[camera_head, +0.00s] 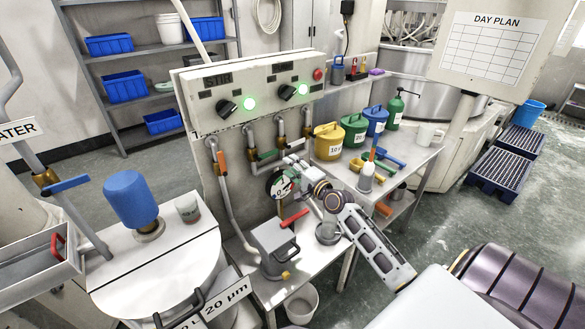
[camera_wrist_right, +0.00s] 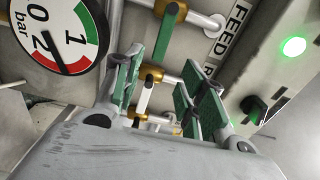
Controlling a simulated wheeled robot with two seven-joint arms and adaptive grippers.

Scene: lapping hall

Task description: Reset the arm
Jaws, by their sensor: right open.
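My right gripper (camera_head: 293,163) is in front of the valve panel (camera_head: 200,95) in the head view, just above and right of the round pressure gauge (camera_head: 281,184). In the right wrist view its two green-padded fingers stand apart, and the gripper (camera_wrist_right: 165,92) is open. A white lever and brass valve fittings (camera_wrist_right: 150,75) show between and behind the fingers; I cannot tell whether a finger touches them. A green lever (camera_wrist_right: 166,35) and the gauge (camera_wrist_right: 55,35) are close by. No held object shows. My left gripper is not in view.
Yellow, green and blue cans (camera_head: 328,142) stand on the side table. A round white drum (camera_head: 150,265) with a blue cylinder (camera_head: 132,198) is left. Grey floor (camera_head: 440,235) is open at right.

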